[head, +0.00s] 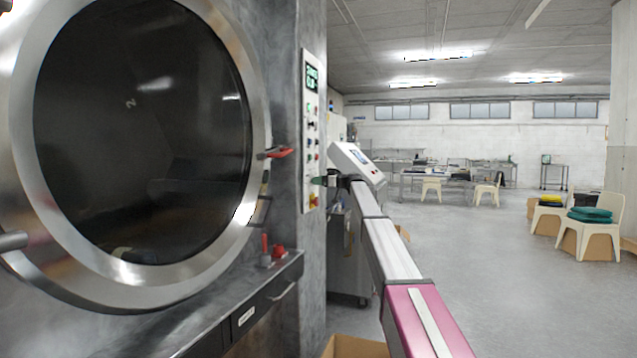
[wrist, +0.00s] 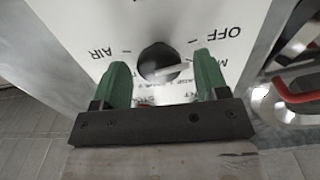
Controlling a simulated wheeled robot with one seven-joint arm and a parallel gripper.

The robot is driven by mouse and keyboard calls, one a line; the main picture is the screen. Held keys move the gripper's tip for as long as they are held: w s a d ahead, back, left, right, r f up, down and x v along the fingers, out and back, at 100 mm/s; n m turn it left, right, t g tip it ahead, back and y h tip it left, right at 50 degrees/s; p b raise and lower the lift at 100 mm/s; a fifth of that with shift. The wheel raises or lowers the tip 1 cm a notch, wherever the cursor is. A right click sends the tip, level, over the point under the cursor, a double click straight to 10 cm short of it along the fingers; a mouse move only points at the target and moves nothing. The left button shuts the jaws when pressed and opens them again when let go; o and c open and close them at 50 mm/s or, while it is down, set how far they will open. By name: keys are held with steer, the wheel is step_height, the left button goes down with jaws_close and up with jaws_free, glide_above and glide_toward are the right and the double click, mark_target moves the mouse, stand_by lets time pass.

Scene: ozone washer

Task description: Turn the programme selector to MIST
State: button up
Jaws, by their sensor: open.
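The programme selector is a round black knob (wrist: 158,60) on a white panel in the wrist view. A pale line on it runs toward the right, roughly toward a label starting with M, partly hidden by the right finger. AIR shows at left and OFF at upper right; the lower lettering is partly covered. My gripper (wrist: 160,66) is open, its green fingertips left and right of the knob with visible gaps. In the head view, my gripper (head: 325,181) is at the lower part of the control panel (head: 311,110); I cannot make out the selector there.
The washer's big round door (head: 262,120) stands left of the panel, with a red handle (head: 279,152). Red items (head: 278,251) sit on the ledge below. Red and metal parts (wrist: 295,90) lie right of the panel in the wrist view. Open floor (head: 480,260) extends at right.

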steer(key=shift+w+a, duration=0.1)
steer(key=shift+a, duration=0.15)
steer(key=c, duration=0.9)
steer(key=shift+w+m, duration=0.1)
steer(key=shift+m, duration=3.8)
steer(key=o, duration=0.9)
steer(key=shift+d, duration=0.1)
